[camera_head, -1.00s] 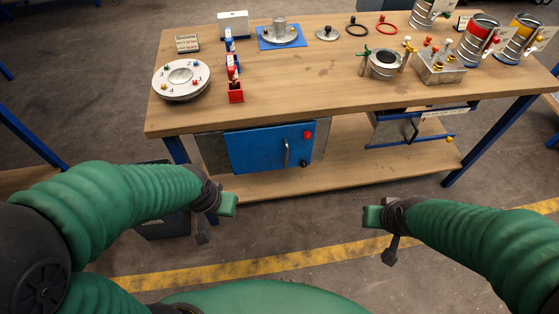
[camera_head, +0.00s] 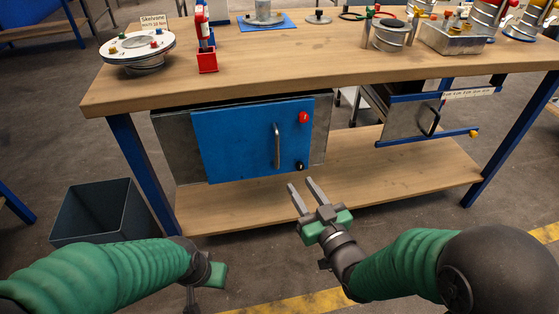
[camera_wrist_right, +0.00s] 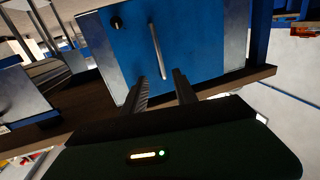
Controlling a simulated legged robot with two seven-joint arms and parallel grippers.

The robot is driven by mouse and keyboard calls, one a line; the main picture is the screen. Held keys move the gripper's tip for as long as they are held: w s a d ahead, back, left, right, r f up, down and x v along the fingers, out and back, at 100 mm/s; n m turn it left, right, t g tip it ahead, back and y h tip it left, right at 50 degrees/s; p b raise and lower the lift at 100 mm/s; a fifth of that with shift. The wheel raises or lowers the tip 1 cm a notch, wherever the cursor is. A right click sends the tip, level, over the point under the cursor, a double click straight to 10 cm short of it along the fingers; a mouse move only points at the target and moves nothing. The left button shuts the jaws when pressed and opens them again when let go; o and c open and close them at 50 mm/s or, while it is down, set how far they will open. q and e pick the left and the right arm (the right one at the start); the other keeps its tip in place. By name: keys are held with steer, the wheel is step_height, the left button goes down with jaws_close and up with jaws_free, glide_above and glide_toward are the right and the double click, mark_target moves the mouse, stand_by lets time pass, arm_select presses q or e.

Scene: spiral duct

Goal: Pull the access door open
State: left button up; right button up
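The access door (camera_head: 240,142) is a blue panel on a grey metal box under the table, and it looks shut. It has an upright metal bar handle (camera_head: 277,146), a red knob at its upper right and a black knob at its lower right. My right gripper (camera_head: 302,189) is open and empty, just below and in front of the door, apart from the handle. In the right wrist view the fingers point towards the door (camera_wrist_right: 180,45) and its handle (camera_wrist_right: 156,50). My left gripper (camera_head: 215,272) is low at the left, away from the door; its fingers are not clear.
The wooden table (camera_head: 320,70) overhangs the door and carries a round dial unit (camera_head: 138,50) and several parts. A lower shelf (camera_head: 400,180) runs beneath. A second panel with a handle (camera_head: 410,120) hangs at right. A dark bin (camera_head: 105,210) stands at left.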

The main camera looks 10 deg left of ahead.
mark_target(278, 152)
steer(key=b+x, duration=0.1)
steer(key=x, duration=0.3)
steer(key=b+x, duration=0.1)
steer(key=x, duration=0.4)
steer(key=b+x, duration=0.2)
steer(key=x, duration=0.2)
steer(key=shift+w+a+f, duration=0.2)
steer(key=shift+w+f, duration=0.05)
steer(key=shift+w+a+r, duration=0.1)
steer(key=shift+w+a, duration=0.05)
steer(key=shift+w, duration=0.2)
jaws_close()
